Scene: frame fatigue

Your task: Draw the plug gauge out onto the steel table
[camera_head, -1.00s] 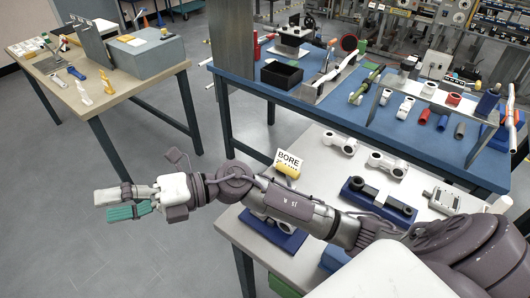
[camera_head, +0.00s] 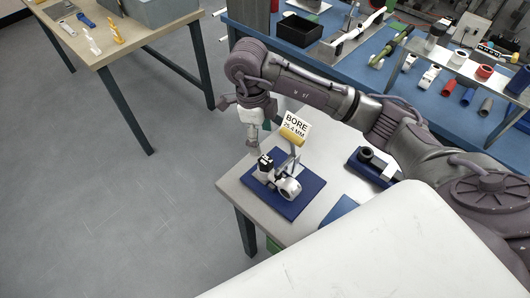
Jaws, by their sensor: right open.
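A blue fixture plate (camera_head: 287,209) lies on the left end of the steel table (camera_head: 230,183). On it sit a white ring-like part (camera_head: 290,188) with a round opening and a black-and-white piece (camera_head: 265,170) close beside it. I cannot clearly tell which part of this group is the plug gauge. A "BORE 25.4 MM" sign (camera_head: 297,124) with a yellow cylinder (camera_head: 292,138) below it stands on a grey post over the plate. My right gripper (camera_head: 262,143) is open, pointing down just above and behind the black-and-white piece. Its fingertips are small and partly hard to see.
A dark blue holder with a black cylinder (camera_head: 370,160) stands to the right under my right arm. The blue bench (camera_head: 245,34) behind carries a black tray (camera_head: 298,30) and several coloured tubes. A wooden-topped table (camera_head: 133,47) stands at the back left. Open floor lies left.

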